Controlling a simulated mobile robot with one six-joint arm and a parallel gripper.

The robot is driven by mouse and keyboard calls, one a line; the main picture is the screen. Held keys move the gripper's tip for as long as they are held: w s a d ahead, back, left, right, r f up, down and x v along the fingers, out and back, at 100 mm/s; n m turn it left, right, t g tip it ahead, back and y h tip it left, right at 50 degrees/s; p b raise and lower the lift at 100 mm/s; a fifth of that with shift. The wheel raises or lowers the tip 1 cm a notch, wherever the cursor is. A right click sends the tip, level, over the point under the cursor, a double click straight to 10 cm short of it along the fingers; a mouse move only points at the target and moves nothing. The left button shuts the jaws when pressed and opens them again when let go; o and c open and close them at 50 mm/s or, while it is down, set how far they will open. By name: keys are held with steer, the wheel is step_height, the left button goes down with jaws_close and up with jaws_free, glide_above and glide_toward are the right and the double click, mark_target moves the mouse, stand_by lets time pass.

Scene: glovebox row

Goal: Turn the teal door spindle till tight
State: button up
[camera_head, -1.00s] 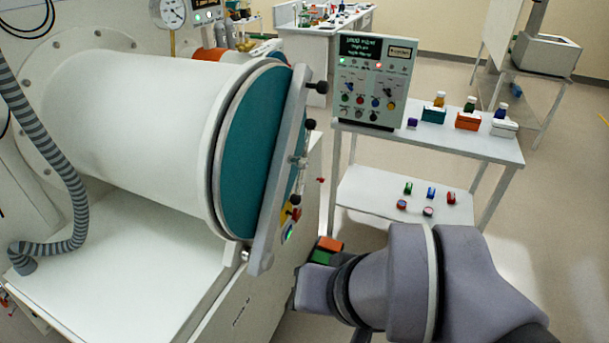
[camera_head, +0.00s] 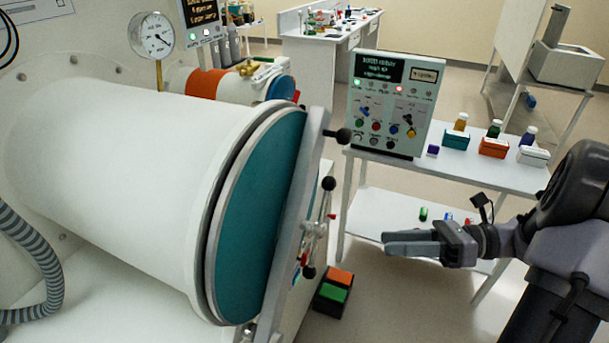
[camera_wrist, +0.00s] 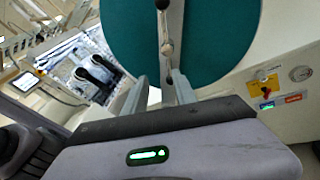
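The round teal door (camera_head: 262,215) closes the end of the large white cylinder. A pale bar crosses its face. The spindle (camera_head: 314,229) sits at the middle of that bar, a metal cross-handle with black knobs. My gripper (camera_head: 387,243) is to the right of the spindle, pointing left at it, apart from it and empty. In the wrist view the teal door (camera_wrist: 215,40) fills the top and the spindle (camera_wrist: 167,46) stands upright ahead, roughly in line with the gap between my two parted fingers (camera_wrist: 160,92).
A control panel (camera_head: 391,103) stands on a white trolley (camera_head: 460,172) behind my gripper, with small bottles and boxes. An orange and green pedal box (camera_head: 333,293) is on the floor below the spindle. A smaller orange-banded cylinder (camera_head: 215,85) lies behind.

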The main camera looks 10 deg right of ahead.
steer(key=w+d+m+t, duration=0.1)
steer(key=d+m+t, duration=0.1)
steer(key=d, duration=0.1)
steer(key=b, duration=0.5)
glide_toward(319, 232)
steer(key=x, duration=1)
steer(key=shift+w+d+r, duration=0.1)
steer(key=shift+w+r, duration=0.05)
steer(key=shift+w, duration=0.25)
jaws_close()
